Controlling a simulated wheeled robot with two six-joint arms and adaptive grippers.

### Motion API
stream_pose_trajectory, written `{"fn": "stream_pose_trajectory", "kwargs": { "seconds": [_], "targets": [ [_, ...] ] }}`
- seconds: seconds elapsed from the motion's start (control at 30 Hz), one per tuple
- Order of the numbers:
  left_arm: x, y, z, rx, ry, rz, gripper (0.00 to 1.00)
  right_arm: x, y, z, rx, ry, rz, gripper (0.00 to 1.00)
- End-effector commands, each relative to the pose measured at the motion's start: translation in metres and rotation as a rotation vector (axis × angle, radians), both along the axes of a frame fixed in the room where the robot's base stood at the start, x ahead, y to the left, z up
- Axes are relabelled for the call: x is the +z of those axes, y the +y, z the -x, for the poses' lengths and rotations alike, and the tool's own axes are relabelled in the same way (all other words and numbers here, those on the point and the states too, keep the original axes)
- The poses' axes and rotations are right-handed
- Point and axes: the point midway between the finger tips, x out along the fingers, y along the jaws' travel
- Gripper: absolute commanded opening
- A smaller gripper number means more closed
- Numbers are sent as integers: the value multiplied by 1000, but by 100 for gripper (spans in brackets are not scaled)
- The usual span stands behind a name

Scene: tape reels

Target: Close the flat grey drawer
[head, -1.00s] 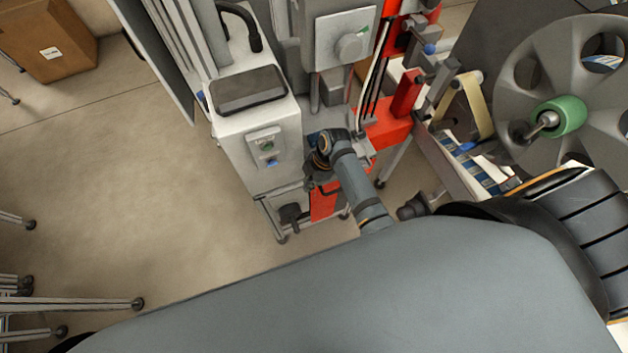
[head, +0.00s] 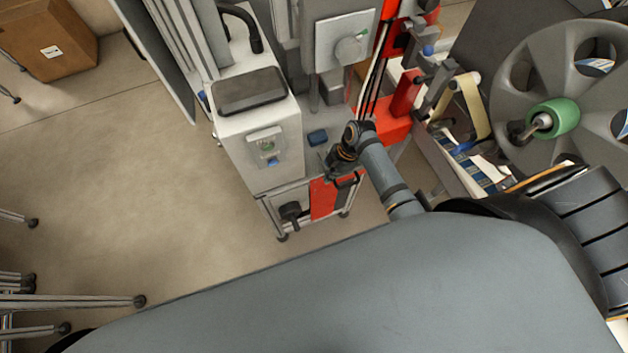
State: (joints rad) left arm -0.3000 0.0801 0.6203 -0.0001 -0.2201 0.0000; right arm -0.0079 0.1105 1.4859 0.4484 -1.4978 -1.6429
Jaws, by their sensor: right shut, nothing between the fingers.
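I cannot make out the flat grey drawer for certain. A flat grey surface (head: 322,121) lies beside the white cabinet, with a small blue block on it, but I cannot tell whether it is part of the drawer. My right gripper (head: 329,170) is small and dark in the head view, at the end of my grey arm. It is shut and empty, just right of the white cabinet and above the red panel. Whether it touches anything is unclear. My left gripper is not in view.
A red panel (head: 322,198) hangs low in the frame below. A large grey reel (head: 514,112) with a green hub stands at the right. A cardboard box (head: 50,38) is far left; open floor lies between.

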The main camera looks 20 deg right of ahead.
Motion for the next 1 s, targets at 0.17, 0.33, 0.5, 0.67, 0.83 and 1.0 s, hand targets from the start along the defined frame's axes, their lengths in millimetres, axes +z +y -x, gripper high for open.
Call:
{"fn": "stream_pose_trajectory", "kwargs": {
  "seconds": [0.17, 0.33, 0.5, 0.67, 0.83, 1.0],
  "targets": [
    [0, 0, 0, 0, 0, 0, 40, 0, -51, -2, -2, 1, 9, 0],
    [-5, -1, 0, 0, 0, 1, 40, -2, -94, -3, -2, 0, 7, 0],
    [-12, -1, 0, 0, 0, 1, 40, -2, -129, -5, -1, 0, 5, 0],
    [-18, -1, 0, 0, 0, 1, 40, -2, -153, -5, -2, 1, 3, 0],
    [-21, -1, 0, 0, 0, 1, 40, -1, -168, -6, -2, 1, 2, 0],
    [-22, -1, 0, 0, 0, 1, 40, 0, -174, -6, -1, 0, 2, 0]
  ]
}}
